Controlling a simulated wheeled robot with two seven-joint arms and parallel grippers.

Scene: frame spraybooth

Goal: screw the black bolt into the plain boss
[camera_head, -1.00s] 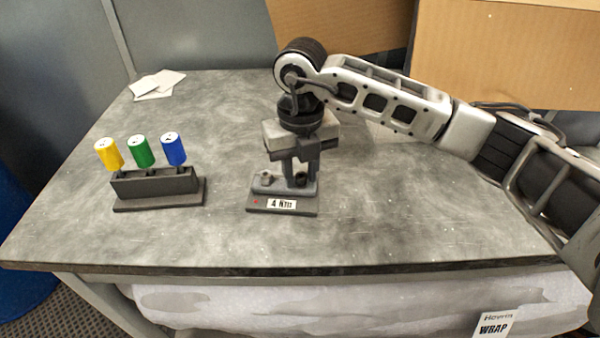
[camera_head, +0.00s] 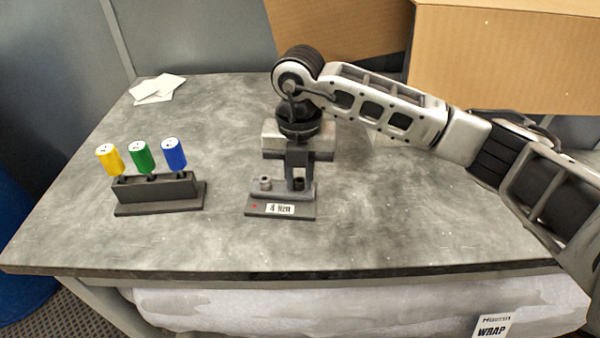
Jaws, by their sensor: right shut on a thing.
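A dark fixture (camera_head: 255,210) with a "4 Nm" label and a red dot stands mid-table. It carries a grey raised block with a short hollow boss (camera_head: 265,183) at its left, open to view. My right gripper (camera_head: 298,180) points straight down over the right part of the block. Its fingers are shut on a small dark thing at the right-hand boss, apparently the black bolt, mostly hidden between them. I cannot tell how deep the bolt sits or clearly see the boss under it. My left gripper is not in view.
A black rack (camera_head: 160,190) at the left holds tools with yellow (camera_head: 109,158), green (camera_head: 140,156) and blue (camera_head: 174,153) handles. White papers (camera_head: 158,88) lie at the back left. Cardboard boxes (camera_head: 510,60) stand behind the table. The front table area is clear.

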